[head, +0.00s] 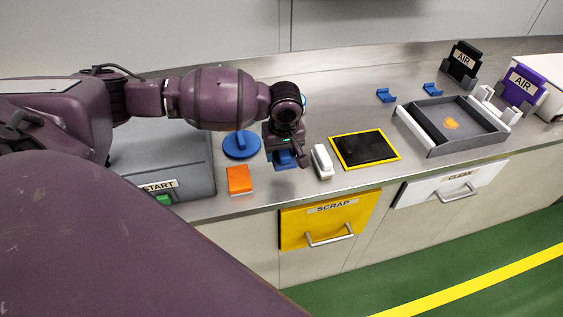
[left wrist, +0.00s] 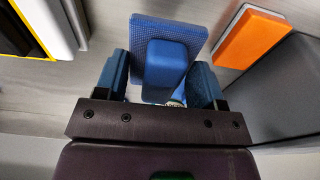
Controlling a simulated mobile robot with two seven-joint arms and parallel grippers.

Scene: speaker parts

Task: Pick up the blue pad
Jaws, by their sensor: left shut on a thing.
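The blue pad (head: 285,161) is on or just above the metal counter, below my left gripper (head: 284,154), which hides part of it. In the left wrist view, the pad is a flat textured blue plate (left wrist: 200,36) with a raised block-shaped grip (left wrist: 165,68). The two blue fingers of my left gripper (left wrist: 160,80) stand on either side of that grip, shut on it. I cannot tell whether the pad is clear of the counter. My right gripper is not in view.
An orange block (head: 239,180), a blue disc (head: 242,145) and a white block (head: 322,162) lie close around the pad. A yellow-rimmed black mat (head: 333,147) and a grey tray (head: 430,147) are to the right. A grey START station (head: 190,160) stands left.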

